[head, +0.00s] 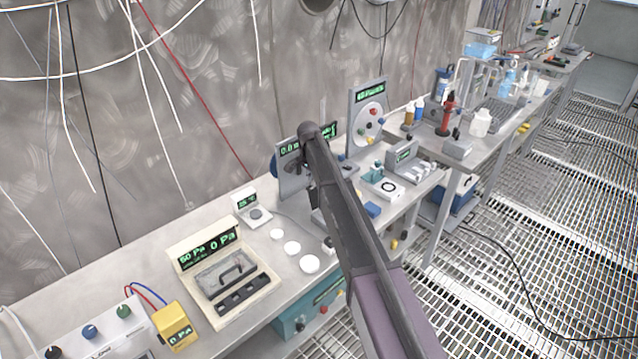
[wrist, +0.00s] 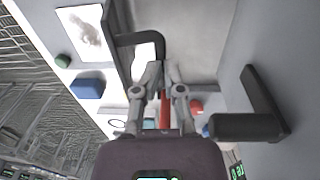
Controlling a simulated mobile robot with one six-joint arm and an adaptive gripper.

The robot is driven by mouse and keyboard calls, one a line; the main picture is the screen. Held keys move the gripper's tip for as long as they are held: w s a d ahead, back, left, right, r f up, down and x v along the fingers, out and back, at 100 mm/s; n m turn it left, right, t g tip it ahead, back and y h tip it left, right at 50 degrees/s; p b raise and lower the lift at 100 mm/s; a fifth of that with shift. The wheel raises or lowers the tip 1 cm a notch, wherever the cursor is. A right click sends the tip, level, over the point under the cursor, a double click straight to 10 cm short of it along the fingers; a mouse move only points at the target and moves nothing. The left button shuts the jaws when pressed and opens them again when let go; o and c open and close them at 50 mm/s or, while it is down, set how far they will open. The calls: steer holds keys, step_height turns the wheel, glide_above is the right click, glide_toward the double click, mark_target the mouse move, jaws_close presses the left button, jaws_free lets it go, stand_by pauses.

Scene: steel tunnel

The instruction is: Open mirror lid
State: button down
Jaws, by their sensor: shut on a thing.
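In the wrist view, my gripper (wrist: 160,75) is shut with its fingertips on the end of a dark bent handle (wrist: 132,42). The handle joins a dark upright edge at its left. A smooth grey panel (wrist: 190,35) lies beyond the fingers; I cannot tell for certain whether it is the mirror lid. A second dark L-shaped handle (wrist: 258,118) stands to the right, apart from the gripper. In the head view, my arm covers the gripper and much of the grey device with a green display (head: 290,165) on the bench.
The bench (head: 165,250) carries a pressure panel with a handle (head: 222,270), a yellow meter (head: 175,325) and several white discs (head: 310,264). An upright panel with a round dial (head: 368,120) stands beyond my arm. Grating floor (head: 510,250) lies to the right.

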steer(key=shift+s+f+b, duration=0.3)
steer(key=shift+s, duration=0.1)
stand_by(0.3)
steer(key=c, duration=1.1)
jaws_free()
steer(key=o, duration=0.3)
steer(key=shift+w+a+f, duration=0.1)
steer(key=shift+w+f, duration=0.05)
steer(key=shift+f, duration=0.05)
steer(key=shift+o, duration=0.4)
steer(key=shift+w+f, duration=0.15)
steer(key=shift+w, duration=0.1)
steer(key=shift+r, duration=0.2)
steer(key=shift+w+a, duration=0.1)
steer(key=shift+w, duration=0.05)
steer(key=shift+r+p, duration=0.15)
steer(key=shift+p, duration=0.15)
